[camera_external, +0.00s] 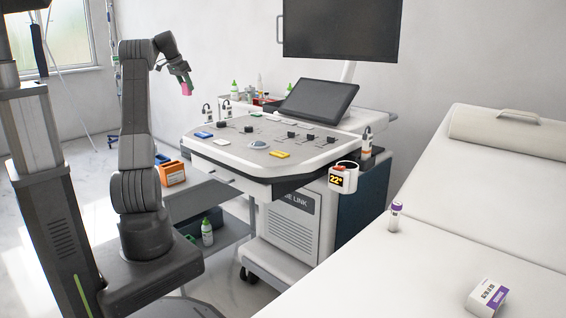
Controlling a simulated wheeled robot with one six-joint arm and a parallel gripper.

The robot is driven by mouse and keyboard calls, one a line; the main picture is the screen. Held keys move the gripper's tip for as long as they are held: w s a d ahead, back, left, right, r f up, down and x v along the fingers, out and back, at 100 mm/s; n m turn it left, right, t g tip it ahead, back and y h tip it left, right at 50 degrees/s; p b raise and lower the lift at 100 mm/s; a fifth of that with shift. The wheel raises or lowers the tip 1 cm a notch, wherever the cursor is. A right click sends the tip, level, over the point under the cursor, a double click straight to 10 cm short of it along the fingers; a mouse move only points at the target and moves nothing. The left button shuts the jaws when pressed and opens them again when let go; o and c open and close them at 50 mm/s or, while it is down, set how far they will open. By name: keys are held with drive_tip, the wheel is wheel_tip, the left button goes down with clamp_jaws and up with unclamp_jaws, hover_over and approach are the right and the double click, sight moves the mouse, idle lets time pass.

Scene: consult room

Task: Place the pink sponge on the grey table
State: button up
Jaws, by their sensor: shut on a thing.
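The pink sponge (187,89) is a small pink block held in the air at the upper left. My gripper (185,84) is shut on it, pointing down and to the right. The sponge is well above and apart from every surface. A low grey table (200,197) with a lower shelf stands left of the white ultrasound console, below the gripper. Part of the table is hidden behind my arm and the console.
An orange box (172,173) sits on the grey table. A green-capped bottle (207,232) stands on its lower shelf. The console (270,143) with its screen (318,101) fills the middle. A white bed (480,215) takes the right side.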

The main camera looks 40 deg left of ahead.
wheel_tip(320, 180, down, 33)
drive_tip(key=shift+f, duration=0.1)
drive_tip(key=shift+f+b, duration=0.55)
drive_tip(key=shift+f, duration=1.95)
drive_tip(key=o, duration=1)
drive_tip(key=shift+r, duration=0.1)
drive_tip(key=shift+c, duration=0.2)
drive_tip(key=shift+r, duration=0.1)
drive_tip(key=shift+r+p, duration=0.15)
drive_tip(key=shift+p, duration=0.25)
drive_tip(key=v, duration=1.1)
drive_tip(key=shift+r, duration=0.4)
drive_tip(key=shift+s, duration=0.1)
